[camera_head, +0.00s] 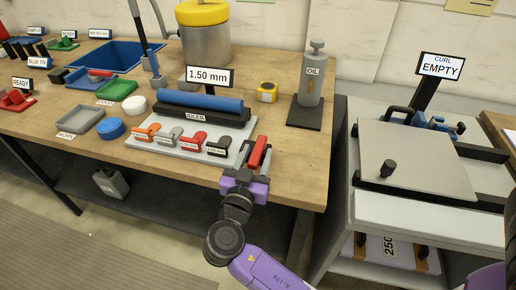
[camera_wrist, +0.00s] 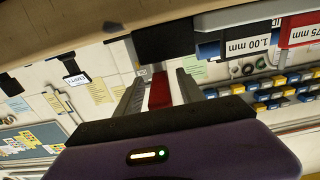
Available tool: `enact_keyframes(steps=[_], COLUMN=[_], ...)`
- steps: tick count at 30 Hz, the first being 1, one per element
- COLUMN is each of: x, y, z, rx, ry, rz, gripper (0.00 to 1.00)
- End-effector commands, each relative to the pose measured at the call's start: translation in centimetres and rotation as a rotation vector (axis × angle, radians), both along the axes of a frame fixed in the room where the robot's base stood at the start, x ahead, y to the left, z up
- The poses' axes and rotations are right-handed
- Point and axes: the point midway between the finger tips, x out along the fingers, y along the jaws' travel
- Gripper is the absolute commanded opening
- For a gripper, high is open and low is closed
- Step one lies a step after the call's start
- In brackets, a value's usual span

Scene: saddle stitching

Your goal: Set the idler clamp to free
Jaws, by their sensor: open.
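The idler unit (camera_head: 196,118) is a grey plate with a blue roller (camera_head: 200,101), a dark bar marked IDLER, and a 1.50 mm sign (camera_head: 209,77) behind it. A red lever (camera_head: 259,150), which looks like the idler clamp, stands at the plate's right end. My gripper (camera_head: 255,170) is at the lever, at the table's front edge. In the wrist view my open fingers (camera_wrist: 160,88) lie on either side of the red lever (camera_wrist: 159,91), with gaps visible. I cannot tell whether the lever is set to free or clamped.
Several coloured tabs (camera_head: 192,139) lie along the plate's front, left of my gripper. An oil can (camera_head: 312,80) and a yellow box (camera_head: 267,92) stand behind to the right. A grey press with an EMPTY sign (camera_head: 441,66) stands right, across a gap. Trays lie left.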

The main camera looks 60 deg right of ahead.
Motion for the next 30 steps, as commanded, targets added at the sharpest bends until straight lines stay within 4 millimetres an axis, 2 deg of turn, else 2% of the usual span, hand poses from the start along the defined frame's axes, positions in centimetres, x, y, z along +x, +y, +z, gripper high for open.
enact_keyframes(steps=[6, 13, 14, 18, 21, 30], x=[0.47, 0.50, 0.50, 0.49, 0.49, 0.49], y=[-1.37, -1.44, -1.44, -1.42, -1.41, -1.40], z=[0.02, -0.04, -0.03, -0.03, -0.03, -0.03], rx=[0.000, 0.000, 0.000, 0.000, 0.000, 0.000], ry=[0.001, 0.001, 0.001, 0.001, 0.001, 0.001], rz=[0.000, 0.001, 0.001, 0.001, 0.001, 0.001], gripper=[0.45, 0.45, 0.43, 0.16, 0.00, 0.00])
